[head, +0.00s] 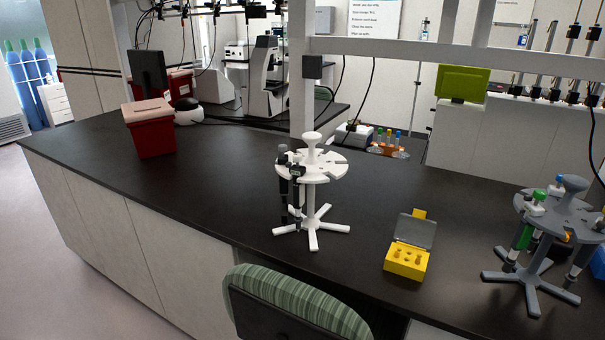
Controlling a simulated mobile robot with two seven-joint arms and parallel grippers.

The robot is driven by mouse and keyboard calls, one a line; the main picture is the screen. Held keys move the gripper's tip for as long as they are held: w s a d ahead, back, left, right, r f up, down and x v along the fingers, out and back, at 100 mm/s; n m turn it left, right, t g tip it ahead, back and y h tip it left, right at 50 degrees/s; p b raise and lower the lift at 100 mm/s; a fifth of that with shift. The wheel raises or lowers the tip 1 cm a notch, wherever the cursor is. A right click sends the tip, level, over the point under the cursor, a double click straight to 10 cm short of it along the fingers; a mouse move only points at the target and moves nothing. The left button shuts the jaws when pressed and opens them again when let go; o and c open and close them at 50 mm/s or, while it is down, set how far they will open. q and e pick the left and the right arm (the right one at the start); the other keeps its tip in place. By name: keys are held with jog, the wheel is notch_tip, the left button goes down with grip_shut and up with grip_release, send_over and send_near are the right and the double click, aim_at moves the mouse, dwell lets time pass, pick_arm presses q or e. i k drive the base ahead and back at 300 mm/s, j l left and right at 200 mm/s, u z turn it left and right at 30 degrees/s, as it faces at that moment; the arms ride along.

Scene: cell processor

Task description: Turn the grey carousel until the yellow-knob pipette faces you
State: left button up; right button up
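The grey carousel (572,210) stands upright on the dark bench at the far right, partly cut off by the picture's edge. It has a round slotted top, a central knob and a splayed foot. A green-knob pipette (525,225) hangs at its front left. Neither of my grippers is in view.
A white carousel (321,166) with black pipettes stands mid-bench. A yellow box (407,262) with a raised grey lid sits between the carousels. A red bin (150,135) is at the left. A green striped chair (290,300) stands in front. The bench's left half is mostly clear.

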aim_at(569, 214)
jog(key=z, duration=1.4)
